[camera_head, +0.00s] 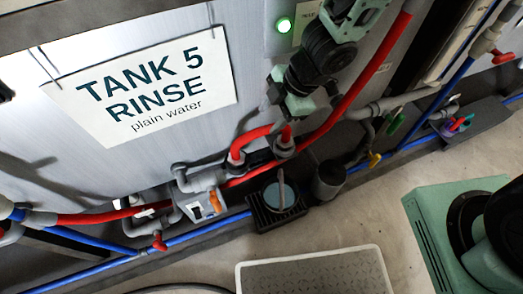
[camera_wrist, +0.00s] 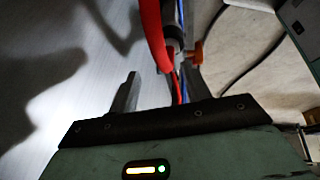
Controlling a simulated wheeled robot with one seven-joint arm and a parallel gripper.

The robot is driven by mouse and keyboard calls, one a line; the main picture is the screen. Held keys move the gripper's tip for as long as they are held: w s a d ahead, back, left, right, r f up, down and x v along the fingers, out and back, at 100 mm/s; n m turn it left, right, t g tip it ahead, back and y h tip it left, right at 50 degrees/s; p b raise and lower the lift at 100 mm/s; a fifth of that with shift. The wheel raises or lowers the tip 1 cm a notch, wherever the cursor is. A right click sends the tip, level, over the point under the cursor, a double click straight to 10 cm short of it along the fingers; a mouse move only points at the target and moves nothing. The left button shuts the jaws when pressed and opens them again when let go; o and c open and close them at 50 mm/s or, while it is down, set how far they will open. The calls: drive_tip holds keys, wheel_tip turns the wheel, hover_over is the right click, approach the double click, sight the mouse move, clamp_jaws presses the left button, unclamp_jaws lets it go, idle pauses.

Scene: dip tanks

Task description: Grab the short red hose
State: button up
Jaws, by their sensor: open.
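The short red hose (camera_head: 252,136) arches between two grey fittings low on the front of the tank marked "TANK 5 RINSE". Its right part is partly hidden by my gripper (camera_head: 291,118). My gripper is open at the top right of this arch, close to the hose. In the wrist view a red hose (camera_wrist: 153,38) runs down toward the space between the open fingers of my gripper (camera_wrist: 160,88). I cannot tell whether either finger touches it.
A long red pipe (camera_head: 352,95) slants past just right of my gripper. Below are an orange-handled valve box (camera_head: 205,205), a dark drip box (camera_head: 262,214) and blue pipe (camera_head: 195,235). A grey-topped tray (camera_head: 315,278) lies on the floor.

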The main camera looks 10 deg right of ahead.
sight(261, 130)
drive_tip(key=b+x, duration=0.2)
drive_tip(key=x, duration=0.2)
drive_tip(key=shift+a+f, duration=0.15)
drive_tip(key=shift+f, duration=0.25)
drive_tip(key=b+x, duration=0.4)
drive_tip(key=x, duration=0.1)
drive_tip(key=shift+f, duration=0.15)
clamp_jaws()
idle(0.9)
